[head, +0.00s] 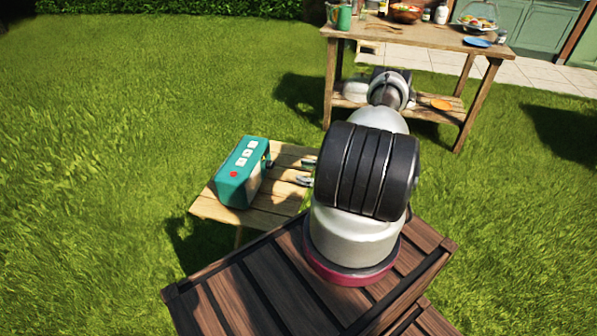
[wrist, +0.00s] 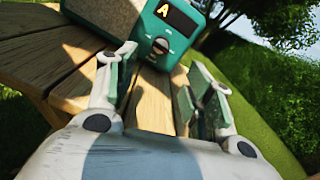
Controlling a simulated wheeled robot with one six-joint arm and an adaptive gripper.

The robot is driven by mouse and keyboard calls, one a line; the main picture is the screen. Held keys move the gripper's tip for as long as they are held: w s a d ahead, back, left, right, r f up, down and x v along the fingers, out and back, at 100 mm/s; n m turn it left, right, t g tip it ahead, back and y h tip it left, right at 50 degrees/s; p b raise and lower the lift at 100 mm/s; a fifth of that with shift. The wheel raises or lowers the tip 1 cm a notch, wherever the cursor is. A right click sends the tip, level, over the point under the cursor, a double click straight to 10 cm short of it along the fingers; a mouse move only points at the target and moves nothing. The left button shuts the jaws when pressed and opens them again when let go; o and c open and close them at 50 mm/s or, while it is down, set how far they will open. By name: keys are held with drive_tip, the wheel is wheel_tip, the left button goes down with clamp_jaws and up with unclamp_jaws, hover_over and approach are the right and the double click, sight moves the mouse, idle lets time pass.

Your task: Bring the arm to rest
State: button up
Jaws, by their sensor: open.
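My gripper (wrist: 160,72) is open with nothing between its fingers. In the wrist view its fingers point toward the front of a teal radio-like box (wrist: 205,22), which has a lit letter display (wrist: 180,16) and a dark knob (wrist: 160,46). In the head view the fingertips of my gripper (head: 307,172) show just right of the teal box (head: 240,172), over the small slatted table (head: 214,208). My arm hides the rest of the gripper. I cannot tell whether a finger touches the box.
Open grass lies left and right.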

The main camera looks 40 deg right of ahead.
idle(0.4)
drive_tip(key=a+r+n+g, duration=0.4)
drive_tip(key=r+n, duration=0.1)
drive_tip(key=r, duration=0.6)
drive_tip(key=s+a+r+n+g, duration=0.1)
drive_tip(key=a+r+n+g, duration=0.3)
drive_tip(key=r, duration=0.7)
drive_tip(key=a+r+n+g, duration=0.3)
drive_tip(key=r+n+g, duration=0.2)
drive_tip(key=r, duration=0.6)
drive_tip(key=s+a+r+n+t+h, duration=0.3)
drive_tip(key=s+r+n+h, duration=0.8)
drive_tip(key=s+r, duration=0.7)
drive_tip(key=shift+s+a+r, duration=0.2)
drive_tip(key=shift+s+a, duration=0.1)
drive_tip(key=shift+s, duration=0.95)
